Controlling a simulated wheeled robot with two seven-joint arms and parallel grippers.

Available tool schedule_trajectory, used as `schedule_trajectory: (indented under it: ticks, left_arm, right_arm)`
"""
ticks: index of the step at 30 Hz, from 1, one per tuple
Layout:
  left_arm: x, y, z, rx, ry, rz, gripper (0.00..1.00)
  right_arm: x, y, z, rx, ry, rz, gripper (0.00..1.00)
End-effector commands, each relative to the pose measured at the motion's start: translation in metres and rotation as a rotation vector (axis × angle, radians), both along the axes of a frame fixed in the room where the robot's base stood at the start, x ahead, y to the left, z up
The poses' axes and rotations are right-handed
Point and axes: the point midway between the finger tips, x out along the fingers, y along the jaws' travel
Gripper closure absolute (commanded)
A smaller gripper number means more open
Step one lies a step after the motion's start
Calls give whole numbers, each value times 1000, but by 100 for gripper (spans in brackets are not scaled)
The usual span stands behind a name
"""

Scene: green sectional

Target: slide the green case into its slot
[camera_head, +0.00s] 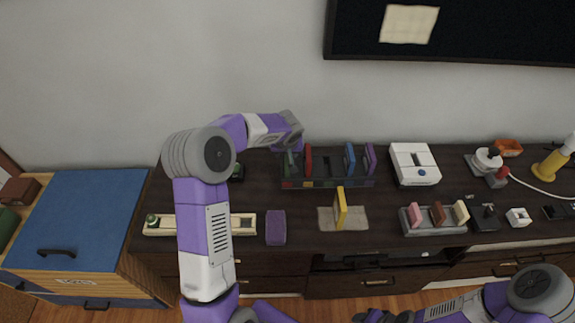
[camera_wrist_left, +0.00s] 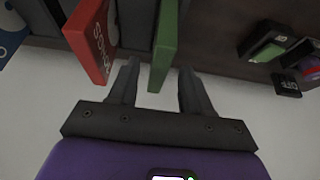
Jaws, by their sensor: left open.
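The green case (camera_wrist_left: 165,45) stands on edge between the two fingers of my left gripper (camera_wrist_left: 157,75) in the left wrist view. The fingers are open, with a gap on each side of the case. In the head view the green case (camera_head: 288,165) is at the left end of the dark rack (camera_head: 325,183), partly hidden by my left gripper (camera_head: 292,147). I cannot tell how deep it sits. A red case (camera_head: 308,160) stands beside it, also in the wrist view (camera_wrist_left: 92,38). My right gripper (camera_head: 372,317) is at the bottom edge, its jaws unclear.
A blue case (camera_head: 350,158) and a purple case (camera_head: 371,158) stand farther right in the rack. A yellow case (camera_head: 341,208) stands on a beige mat (camera_head: 326,218) in front. A purple box (camera_head: 276,228) lies left of it. A white device (camera_head: 414,164) is right of the rack.

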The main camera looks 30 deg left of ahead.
Motion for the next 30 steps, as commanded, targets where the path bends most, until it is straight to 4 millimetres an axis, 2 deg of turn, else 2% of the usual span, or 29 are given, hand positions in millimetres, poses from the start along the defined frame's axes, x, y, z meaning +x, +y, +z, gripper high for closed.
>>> schedule_trajectory:
  ticks: [1,6,15,24,30]
  left_arm:
    - [3,1,-12,-1,4,-1,51]
    - [10,5,-30,-2,3,0,51]
    - [12,6,-32,-1,1,-1,53]
    - [11,5,-32,-1,1,-1,99]
    - [11,5,-31,-1,1,-1,100]
  right_arm:
    - [0,0,-4,0,-1,0,52]
    - [0,0,-7,0,-1,0,52]
    - [0,0,-7,0,-1,0,52]
    - [0,0,-7,0,-1,0,52]
    - [0,0,-7,0,-1,0,52]
